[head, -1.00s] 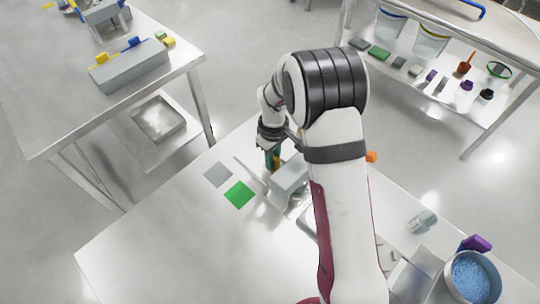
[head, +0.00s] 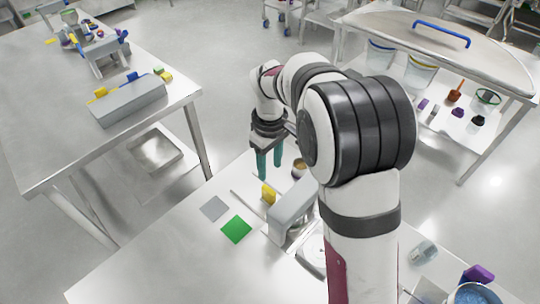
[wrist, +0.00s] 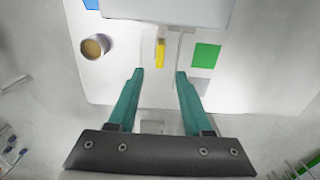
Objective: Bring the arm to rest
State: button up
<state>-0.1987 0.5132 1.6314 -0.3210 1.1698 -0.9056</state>
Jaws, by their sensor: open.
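My gripper (head: 269,166) hangs above the far edge of the front steel table (head: 150,262), fingers pointing down. Its two teal fingers are apart, with nothing between them, as the wrist view (wrist: 160,73) also shows. My arm bends over the table and hides part of it. A grey block-shaped device (head: 293,208) with a yellow tab (head: 268,194) stands on the table below and in front of the gripper. In the wrist view the yellow tab (wrist: 160,53) lies beyond the fingertips, apart from them.
A small cup (head: 299,168) stands near the device. A green square (head: 236,229) and a grey square (head: 214,208) lie flat on the table. A purple item (head: 477,273) and a blue-filled bowl (head: 474,294) are at right. Another table (head: 60,130) stands left.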

notch_tip(320, 180, up, 4)
jog(key=shift+f, duration=0.2)
jog(key=s+d+r+m, duration=0.2)
jog(key=s+r+m, duration=0.1)
jog(key=s, duration=0.3)
jog(key=s+d+r+m, duration=0.2)
jog(key=s+m, duration=0.1)
jog(key=s, duration=0.4)
jog(key=s+d+f+m+y, duration=0.1)
jog(key=s+m, duration=0.7)
jog(key=s, duration=0.8)
jog(key=shift+f+m+y, duration=0.3)
jog(key=shift+f+y, duration=0.1)
jog(key=shift+f, duration=0.25)
